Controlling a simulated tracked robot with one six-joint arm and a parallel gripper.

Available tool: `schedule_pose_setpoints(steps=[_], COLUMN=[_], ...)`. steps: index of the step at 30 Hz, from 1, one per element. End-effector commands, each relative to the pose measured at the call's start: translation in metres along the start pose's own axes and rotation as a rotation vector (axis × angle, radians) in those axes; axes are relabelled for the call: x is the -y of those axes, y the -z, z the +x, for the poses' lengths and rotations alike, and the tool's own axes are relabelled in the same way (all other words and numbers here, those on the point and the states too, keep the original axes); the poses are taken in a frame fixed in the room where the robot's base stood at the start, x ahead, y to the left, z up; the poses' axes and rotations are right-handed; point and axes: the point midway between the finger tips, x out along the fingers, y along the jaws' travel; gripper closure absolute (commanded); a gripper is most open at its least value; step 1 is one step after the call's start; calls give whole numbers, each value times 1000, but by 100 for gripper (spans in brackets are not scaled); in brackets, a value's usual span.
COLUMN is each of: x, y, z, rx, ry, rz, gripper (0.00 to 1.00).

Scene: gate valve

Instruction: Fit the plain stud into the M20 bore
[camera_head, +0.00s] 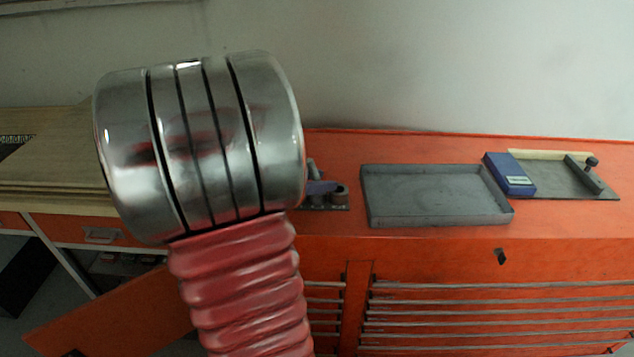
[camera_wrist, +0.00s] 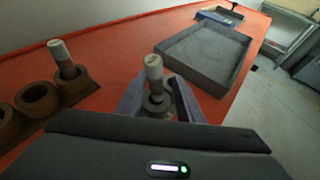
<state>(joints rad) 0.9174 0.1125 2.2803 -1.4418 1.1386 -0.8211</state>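In the wrist view a stud with a pale top (camera_wrist: 153,69) stands upright, its lower part in a grey ring-shaped seat. My gripper (camera_wrist: 157,88) has one finger on each side of this stud. A gap shows on the right side, so the fingers look open around it. A second pale-topped stud (camera_wrist: 61,54) stands in a brown round socket (camera_wrist: 74,86) to the left. In the head view my arm hides most of this area. A finger of my gripper (camera_head: 321,187) shows beside a small brown ring (camera_head: 339,194). I cannot tell which bore is M20.
Further brown sockets (camera_wrist: 38,97) stand at the left in the wrist view. An empty grey tray (camera_head: 432,220) lies on the orange bench top (camera_head: 549,218). A blue box (camera_head: 509,174) and a metal plate with a knob (camera_head: 560,180) are farther right. Free bench lies before them.

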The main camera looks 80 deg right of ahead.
Motion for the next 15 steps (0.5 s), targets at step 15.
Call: schedule_pose_setpoints(steps=[15], x=[-2], y=[-2], z=[-10], rx=[3], ry=[-4], rz=[2], gripper=[67])
